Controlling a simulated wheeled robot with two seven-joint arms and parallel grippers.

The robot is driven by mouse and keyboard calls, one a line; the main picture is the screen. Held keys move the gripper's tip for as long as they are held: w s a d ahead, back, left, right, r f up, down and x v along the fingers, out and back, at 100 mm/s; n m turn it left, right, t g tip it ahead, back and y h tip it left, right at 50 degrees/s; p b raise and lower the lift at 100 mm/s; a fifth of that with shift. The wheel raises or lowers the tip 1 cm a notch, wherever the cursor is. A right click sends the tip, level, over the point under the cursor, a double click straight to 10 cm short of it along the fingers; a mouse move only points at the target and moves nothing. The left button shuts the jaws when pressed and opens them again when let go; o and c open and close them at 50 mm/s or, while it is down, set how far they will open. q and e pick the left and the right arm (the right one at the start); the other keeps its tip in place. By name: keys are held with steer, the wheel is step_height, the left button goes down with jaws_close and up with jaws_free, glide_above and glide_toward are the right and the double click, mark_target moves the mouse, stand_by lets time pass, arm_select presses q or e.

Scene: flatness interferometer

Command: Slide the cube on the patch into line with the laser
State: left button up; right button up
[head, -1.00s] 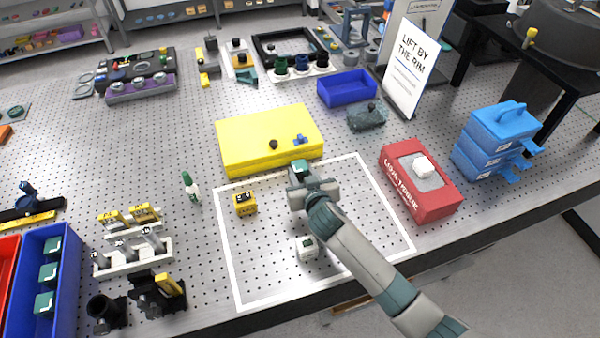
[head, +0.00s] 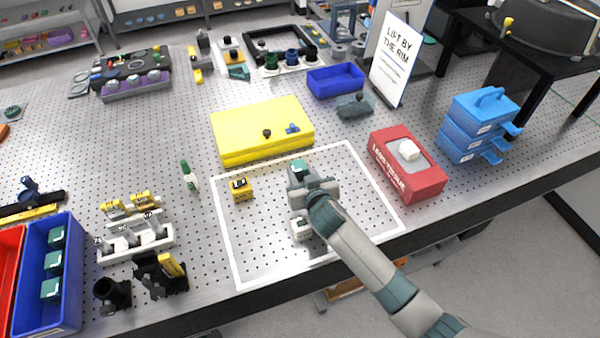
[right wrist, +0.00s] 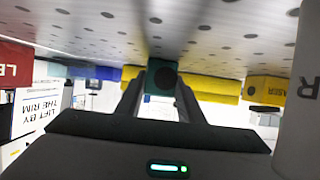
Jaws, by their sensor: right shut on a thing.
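The cube (head: 299,164) is teal with a pale mark on top. It stands on the white-outlined patch (head: 228,250). My right gripper (head: 301,176) is shut on it from the near side. In the right wrist view the cube (right wrist: 162,78) shows a dark round opening between the two fingers. The laser (head: 241,189) is a small yellow block near the patch's left edge, left of the cube. It also shows in the right wrist view (right wrist: 264,90). My left gripper is out of view.
A yellow case (head: 240,140) stands just behind the patch. Bare patch lies between the laser and the cube.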

steer(key=o, duration=1.3)
steer(key=shift+s, duration=0.15)
steer(key=b+v, duration=0.4)
steer(key=v, duration=1.1)
steer(key=shift+s+d+r, duration=0.1)
steer(key=shift+s+d, duration=0.05)
steer(key=shift+s, duration=0.2)
steer(key=shift+s+d+r, duration=0.2)
steer(key=shift+s+r, duration=0.15)
steer(key=shift+s, duration=0.25)
